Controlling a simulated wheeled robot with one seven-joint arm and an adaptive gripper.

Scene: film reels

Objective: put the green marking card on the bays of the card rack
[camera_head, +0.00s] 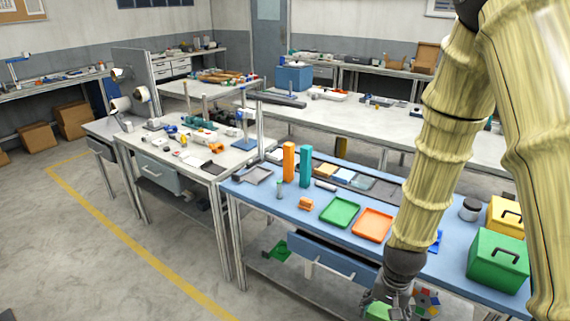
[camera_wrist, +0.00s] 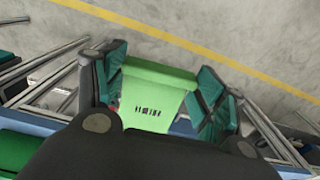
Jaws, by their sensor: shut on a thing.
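My gripper (camera_head: 392,294) is low at the bottom of the head view, in front of the blue table's near edge. It is shut on the green marking card (camera_wrist: 155,95), which shows dark marks on its face in the wrist view. The card (camera_head: 378,311) also shows at the bottom edge of the head view, partly cut off. In the wrist view the two fingers of the gripper (camera_wrist: 160,92) press on the card's left and right sides. I cannot make out the card rack with certainty in either view.
The blue table (camera_head: 262,205) holds a green tray (camera_head: 340,211), an orange tray (camera_head: 372,225), an orange column (camera_head: 289,162), a teal column (camera_head: 305,166) and a green box (camera_head: 498,262). A drawer (camera_head: 332,259) is under its near edge. Open floor lies to the left.

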